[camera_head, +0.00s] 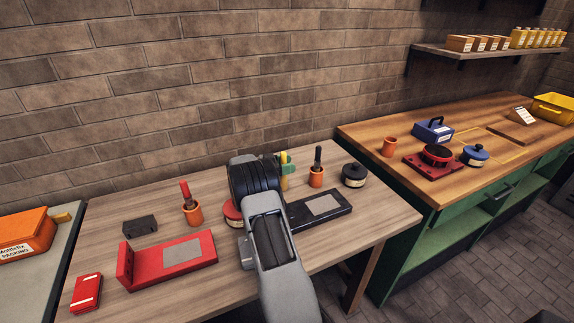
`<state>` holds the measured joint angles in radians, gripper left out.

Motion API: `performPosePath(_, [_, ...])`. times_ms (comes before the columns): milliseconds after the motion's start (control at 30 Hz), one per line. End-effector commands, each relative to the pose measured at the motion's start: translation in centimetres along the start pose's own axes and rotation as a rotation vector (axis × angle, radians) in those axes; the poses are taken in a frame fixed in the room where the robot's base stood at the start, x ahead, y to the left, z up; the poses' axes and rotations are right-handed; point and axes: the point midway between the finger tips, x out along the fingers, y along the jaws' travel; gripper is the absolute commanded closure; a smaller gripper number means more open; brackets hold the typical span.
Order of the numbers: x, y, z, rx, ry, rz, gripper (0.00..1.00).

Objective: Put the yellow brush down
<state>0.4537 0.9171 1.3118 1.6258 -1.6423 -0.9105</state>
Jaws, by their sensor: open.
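The yellow brush (283,157) shows upright just behind my wrist at the back of the wooden table (335,243). Its lower part is mostly hidden, so I cannot tell what it stands in or on. My gripper (287,168) is open at the brush, with a small green part showing beside the handle. The arm hides most of the jaws, and I cannot tell whether they touch the brush.
An orange cup with a red-handled brush (192,211) stands left, and one with a black-handled brush (317,171) right. A black round tin (354,175), dark plate (319,209), red angle bracket (170,258) and red box (86,292) are nearby. The table's front right is clear.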

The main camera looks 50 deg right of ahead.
Motion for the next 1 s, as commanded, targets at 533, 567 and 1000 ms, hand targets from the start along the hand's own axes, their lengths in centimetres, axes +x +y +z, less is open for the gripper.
performPosePath(533, [-7.5,0.0,-0.2,0.0,0.0,-0.004,0.52])
performPosePath(567, [-8.0,-0.1,-0.2,0.0,0.0,-0.003,0.52])
performPosePath(1000, [-12.0,0.0,-0.3,0.0,0.0,0.0,0.52])
